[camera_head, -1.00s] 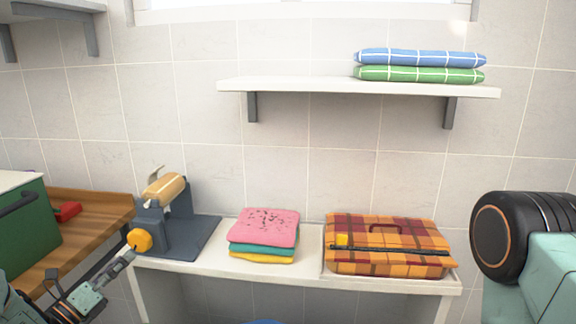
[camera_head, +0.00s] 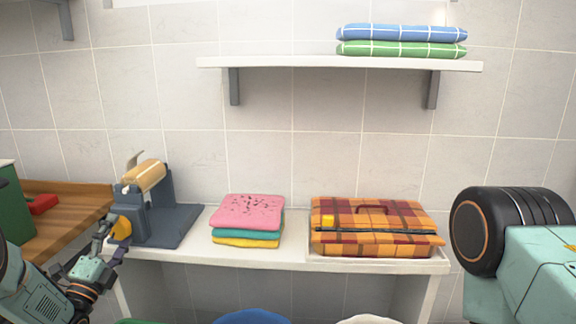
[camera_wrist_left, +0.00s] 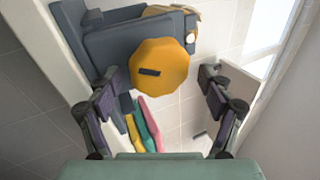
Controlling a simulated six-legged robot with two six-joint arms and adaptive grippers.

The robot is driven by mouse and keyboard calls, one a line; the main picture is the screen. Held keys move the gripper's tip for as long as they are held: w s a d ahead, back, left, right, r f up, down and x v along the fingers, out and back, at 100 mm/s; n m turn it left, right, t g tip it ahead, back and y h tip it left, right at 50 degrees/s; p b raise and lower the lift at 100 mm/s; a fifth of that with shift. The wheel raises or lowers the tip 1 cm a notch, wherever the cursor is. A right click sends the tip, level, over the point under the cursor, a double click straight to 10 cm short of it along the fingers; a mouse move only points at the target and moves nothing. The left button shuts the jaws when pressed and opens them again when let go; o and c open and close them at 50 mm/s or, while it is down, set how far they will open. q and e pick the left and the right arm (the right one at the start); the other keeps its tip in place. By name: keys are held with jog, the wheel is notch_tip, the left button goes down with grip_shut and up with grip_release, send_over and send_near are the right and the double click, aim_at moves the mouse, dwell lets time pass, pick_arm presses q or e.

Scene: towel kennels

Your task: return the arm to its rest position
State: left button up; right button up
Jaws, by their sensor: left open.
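My left gripper (camera_head: 112,236) is at the lower left of the head view, beside the yellow knob of the dark grey press-like device (camera_head: 180,222). In the left wrist view the gripper (camera_wrist_left: 155,95) has its two fingers wide apart. The yellow knob (camera_wrist_left: 158,66) shows beyond and between them; I cannot tell whether anything touches it. No object is held. My right gripper is not in view; only a teal and black part of my body shows at the right.
A white table (camera_head: 290,262) holds the device, folded pink, teal and yellow towels (camera_head: 248,220) and a plaid case (camera_head: 375,228). A wall shelf (camera_head: 300,64) bears blue and green towels (camera_head: 400,40). A wooden counter (camera_head: 70,212) is at left. Tub rims (camera_head: 252,317) show below.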

pick_arm(q)
jog(key=n+y+b, duration=0.1)
jog(key=n+y, duration=0.1)
jog(key=n, duration=0.2)
jog(key=n+y+b, duration=0.1)
jog(key=n+y, duration=0.1)
jog(key=n, duration=0.3)
jog(key=shift+d+r+y, duration=0.15)
jog(key=shift+y, duration=0.25)
jog(key=n+y, duration=0.1)
jog(key=n, duration=0.1)
jog(key=n+g+b, duration=0.1)
jog(key=n, duration=0.1)
jog(key=n+g+y+b, duration=0.1)
jog(key=n, duration=0.2)
jog(key=shift+r+y, duration=0.25)
jog(key=shift+y, duration=0.05)
